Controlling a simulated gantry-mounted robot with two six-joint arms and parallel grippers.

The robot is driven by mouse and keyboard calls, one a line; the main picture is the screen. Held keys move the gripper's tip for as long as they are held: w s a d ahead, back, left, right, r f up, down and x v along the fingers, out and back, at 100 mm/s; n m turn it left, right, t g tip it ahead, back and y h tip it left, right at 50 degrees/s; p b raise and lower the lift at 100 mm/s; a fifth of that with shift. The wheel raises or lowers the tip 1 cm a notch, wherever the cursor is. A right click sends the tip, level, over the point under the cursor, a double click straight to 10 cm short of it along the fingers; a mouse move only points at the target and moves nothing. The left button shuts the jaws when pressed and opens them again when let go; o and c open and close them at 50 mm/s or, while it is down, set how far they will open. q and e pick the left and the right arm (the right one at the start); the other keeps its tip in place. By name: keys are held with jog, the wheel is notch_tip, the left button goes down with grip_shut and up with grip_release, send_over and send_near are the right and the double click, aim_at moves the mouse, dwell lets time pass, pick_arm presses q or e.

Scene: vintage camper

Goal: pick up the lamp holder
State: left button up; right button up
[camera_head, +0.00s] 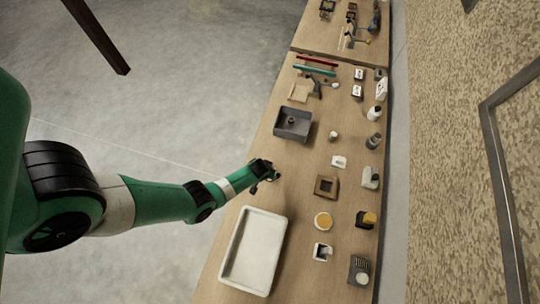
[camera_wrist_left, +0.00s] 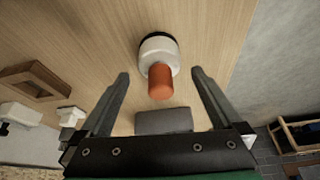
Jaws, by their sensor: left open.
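In the left wrist view, a round white piece with a dark base and an orange-brown cylindrical tip (camera_wrist_left: 158,56) stands on the wooden table; it appears to be the lamp holder. It lies ahead of my left gripper (camera_wrist_left: 160,82), roughly centred between the two open fingers. The fingers are apart and hold nothing. I cannot tell how much height is left between fingertips and piece. In the head view my left gripper (camera_head: 270,171) is over the table's left edge, and the piece is not clearly visible there, probably hidden by the gripper. My right gripper is not in view.
A white tray (camera_head: 233,249) lies below the gripper in the head view and a dark grey box (camera_head: 279,132) above it. A brown wooden frame (camera_head: 317,186) stands to the right, with a white block (camera_head: 339,162) nearby. Several bottles line the table's right edge.

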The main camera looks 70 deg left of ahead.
pick_arm(q)
jog(key=shift+x, duration=0.75)
jog(key=c, duration=1.4)
jog(key=shift+r, duration=0.1)
jog(key=shift+c, duration=0.7)
jog(key=shift+r, duration=0.15)
